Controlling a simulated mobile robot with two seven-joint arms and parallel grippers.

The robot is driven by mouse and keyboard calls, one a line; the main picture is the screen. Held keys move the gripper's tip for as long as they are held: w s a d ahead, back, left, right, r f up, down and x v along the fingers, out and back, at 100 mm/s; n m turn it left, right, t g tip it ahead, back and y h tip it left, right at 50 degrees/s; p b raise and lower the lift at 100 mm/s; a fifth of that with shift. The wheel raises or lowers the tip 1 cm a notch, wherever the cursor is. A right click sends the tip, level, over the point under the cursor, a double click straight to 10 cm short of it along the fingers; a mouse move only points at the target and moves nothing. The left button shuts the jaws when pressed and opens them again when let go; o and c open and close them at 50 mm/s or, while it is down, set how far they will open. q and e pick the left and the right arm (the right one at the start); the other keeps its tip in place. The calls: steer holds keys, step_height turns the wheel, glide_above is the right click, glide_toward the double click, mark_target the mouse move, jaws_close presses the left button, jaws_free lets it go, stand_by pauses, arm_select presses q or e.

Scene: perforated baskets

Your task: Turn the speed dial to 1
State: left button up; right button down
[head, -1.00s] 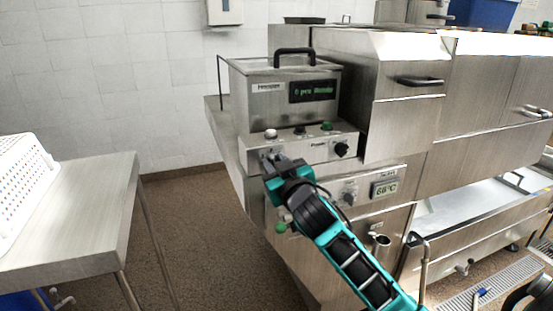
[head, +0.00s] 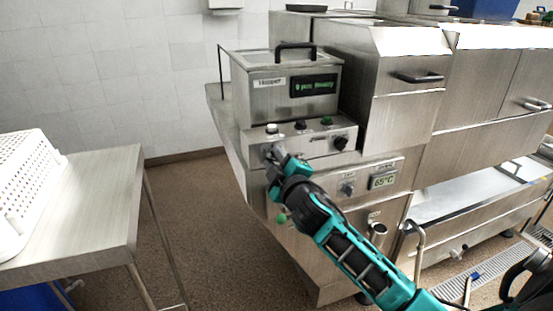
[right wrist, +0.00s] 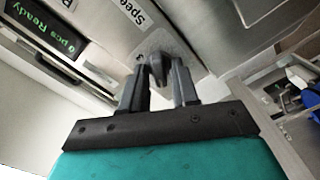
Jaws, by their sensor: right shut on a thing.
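The speed dial (right wrist: 158,68) shows in the right wrist view as a dark knob on a metal plate, beside a label that begins "Spee". My right gripper (right wrist: 160,85) has its two dark fingers on either side of the knob and is shut on it. In the head view my right gripper (head: 276,152) is at the left end of the machine's control panel (head: 312,148) and hides the dial. The dial's number marks cannot be read. My left gripper is not in view.
The hopper box (head: 268,95) with a green "Ready" display stands above the panel. Another black knob (head: 341,142) is at the panel's right end. A lower display (head: 383,181) reads 65°C. A table with a white perforated basket (head: 30,185) stands at the left, with open floor between.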

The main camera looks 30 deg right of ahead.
steer(key=shift+n, duration=0.3)
steer(key=c, duration=1.1)
jaws_free()
steer(key=shift+c, duration=0.2)
steer(key=b+v, duration=0.1)
steer(key=v, duration=1.2)
steer(key=shift+d+f, duration=0.1)
